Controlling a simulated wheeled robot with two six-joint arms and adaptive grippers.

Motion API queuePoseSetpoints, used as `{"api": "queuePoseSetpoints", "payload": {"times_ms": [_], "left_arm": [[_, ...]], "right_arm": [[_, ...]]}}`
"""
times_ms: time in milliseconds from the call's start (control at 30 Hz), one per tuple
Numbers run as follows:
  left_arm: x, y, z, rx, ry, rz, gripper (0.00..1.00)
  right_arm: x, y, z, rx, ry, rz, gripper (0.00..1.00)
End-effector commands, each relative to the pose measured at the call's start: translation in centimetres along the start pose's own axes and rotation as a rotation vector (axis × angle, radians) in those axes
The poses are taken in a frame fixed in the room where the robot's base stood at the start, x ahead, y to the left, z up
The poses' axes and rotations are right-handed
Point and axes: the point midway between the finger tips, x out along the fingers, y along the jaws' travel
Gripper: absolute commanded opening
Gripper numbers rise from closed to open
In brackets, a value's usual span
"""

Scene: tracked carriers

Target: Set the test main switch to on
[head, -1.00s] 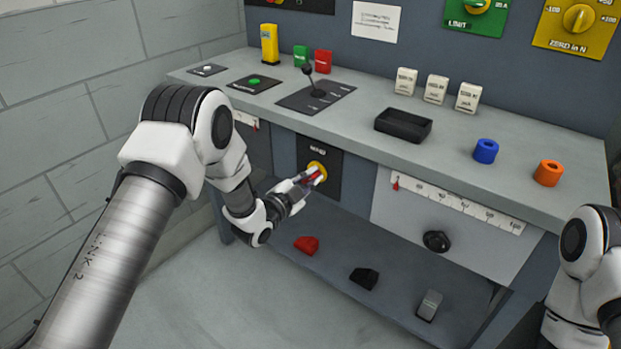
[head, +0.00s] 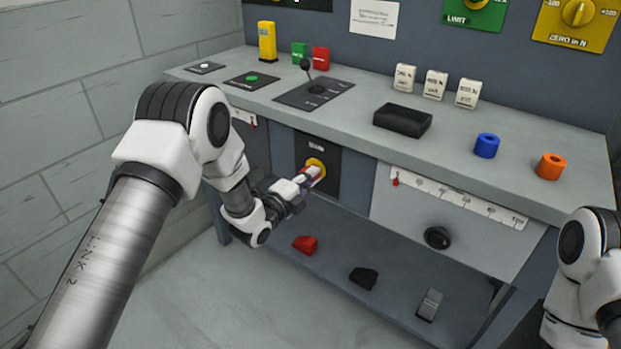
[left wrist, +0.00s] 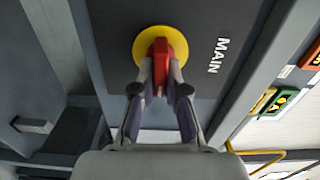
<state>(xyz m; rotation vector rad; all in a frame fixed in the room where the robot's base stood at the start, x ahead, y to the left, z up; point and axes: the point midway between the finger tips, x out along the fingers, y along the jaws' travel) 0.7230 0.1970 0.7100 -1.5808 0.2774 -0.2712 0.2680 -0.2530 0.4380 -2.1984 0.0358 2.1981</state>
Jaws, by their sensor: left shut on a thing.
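The main switch is a red handle (left wrist: 160,62) on a round yellow plate (left wrist: 147,42), set in a dark panel lettered MAIN. In the head view its yellow plate (head: 317,164) shows on the bench front, below the worktop. My left gripper (head: 309,178) is at the switch, and its two fingers (left wrist: 160,92) are shut on the red handle, one on each side. The fingers hide part of the handle in the head view. My right arm shows at the right edge, but its gripper is out of view.
The worktop (head: 350,130) overhangs just above the switch. A scale strip (head: 455,197) and a black knob (head: 437,238) are on the front to the right. A red block (head: 305,244) and a black block (head: 363,277) lie on the lower shelf.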

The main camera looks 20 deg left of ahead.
Motion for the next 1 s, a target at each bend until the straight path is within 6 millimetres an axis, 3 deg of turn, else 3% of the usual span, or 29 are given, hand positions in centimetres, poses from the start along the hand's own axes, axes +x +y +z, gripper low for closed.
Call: {"api": "queuePoseSetpoints", "payload": {"times_ms": [533,567,600,1000], "left_arm": [[-0.01,0.08,-0.05,0.028,0.001,0.001,0.0],[-0.01,0.09,-0.05,0.028,0.001,0.002,0.23],[-0.01,0.08,-0.05,0.028,0.001,0.002,0.37],[-0.79,0.11,0.07,0.026,-0.001,0.002,0.38]], "right_arm": [[0.09,0.0,0.0,0.0,0.0,0.0,0.4],[0.09,0.0,0.0,0.0,0.0,0.0,0.4],[0.09,0.0,0.0,0.0,0.0,0.0,0.4],[0.08,0.0,0.0,0.0,0.0,0.0,0.4]]}}
